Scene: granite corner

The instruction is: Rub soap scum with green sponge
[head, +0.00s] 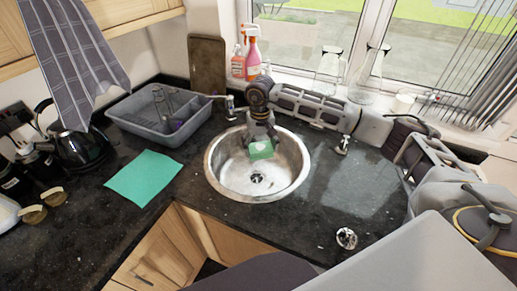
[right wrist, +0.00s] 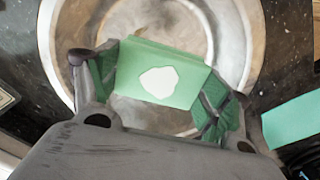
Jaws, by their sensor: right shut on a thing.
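The green sponge (head: 263,153) is a thin block with a white patch on its face. It is gripped between the fingers of my right gripper (head: 262,142), inside the round steel sink (head: 215,170). The right wrist view shows the sponge (right wrist: 150,57) between the two green-padded fingers of my right gripper (right wrist: 160,88), above the sink (right wrist: 52,45). I cannot tell whether the sponge touches the basin. The sink bowl has whitish and brownish smears; I cannot tell which are soap scum. My left gripper is not in view.
A green cloth (head: 145,177) lies flat on the dark counter left of the sink. A grey dish rack (head: 140,118), black kettle (head: 72,142) and spray bottles (head: 252,58) stand around. Glass jars (head: 327,70) stand by the window. The counter in front of the cloth is clear.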

